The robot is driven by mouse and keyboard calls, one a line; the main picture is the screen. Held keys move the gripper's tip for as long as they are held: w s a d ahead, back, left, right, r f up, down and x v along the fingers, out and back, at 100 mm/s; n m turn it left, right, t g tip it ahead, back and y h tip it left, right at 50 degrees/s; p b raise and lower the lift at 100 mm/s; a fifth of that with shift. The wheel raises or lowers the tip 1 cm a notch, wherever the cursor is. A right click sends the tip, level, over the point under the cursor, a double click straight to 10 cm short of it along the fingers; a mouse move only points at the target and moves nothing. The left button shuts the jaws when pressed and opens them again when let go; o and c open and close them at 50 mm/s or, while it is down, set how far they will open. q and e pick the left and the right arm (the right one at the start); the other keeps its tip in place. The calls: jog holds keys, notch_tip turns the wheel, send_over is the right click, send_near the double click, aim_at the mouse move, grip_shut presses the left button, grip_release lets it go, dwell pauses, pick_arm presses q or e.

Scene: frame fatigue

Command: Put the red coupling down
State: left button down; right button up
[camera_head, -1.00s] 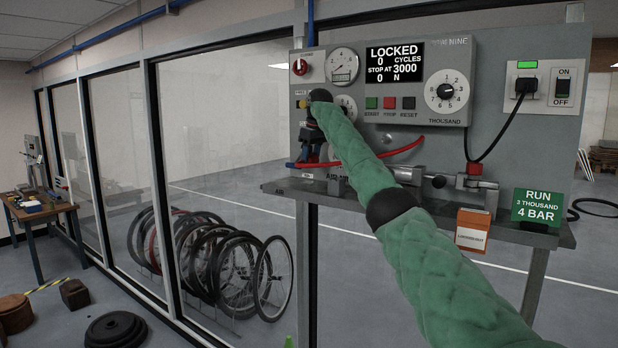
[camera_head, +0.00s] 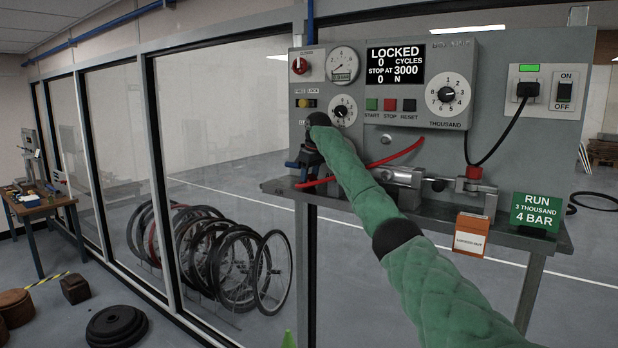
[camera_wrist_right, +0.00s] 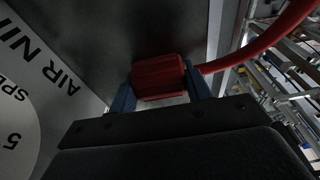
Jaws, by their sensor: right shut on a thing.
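The red coupling (camera_wrist_right: 158,77) sits between the two blue fingers of my right gripper (camera_wrist_right: 161,92) in the right wrist view. The gripper is shut on it. A red hose (camera_wrist_right: 255,50) runs from the coupling to the right. In the head view my right gripper (camera_head: 297,168) points down beside the grey test rig's panel, just above the left end of its shelf (camera_head: 272,187). The hose (camera_head: 400,154) arcs right from there in front of the panel. The coupling is mostly hidden in the head view, and I cannot tell whether it touches the shelf. My left gripper is not in view.
The panel carries dials, buttons and a display reading LOCKED (camera_head: 395,65). A metal cylinder assembly (camera_head: 410,177), an orange-and-white box (camera_head: 471,236) and a green RUN sign (camera_head: 537,212) are at the shelf's right part. Glass partition and bicycle wheels (camera_head: 215,255) stand left.

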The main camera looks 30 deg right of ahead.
jog(key=shift+s+r, duration=0.1)
jog(key=o, duration=1.1)
jog(key=shift+f, duration=0.25)
jog(key=shift+c, duration=0.2)
jog(key=shift+r, duration=0.1)
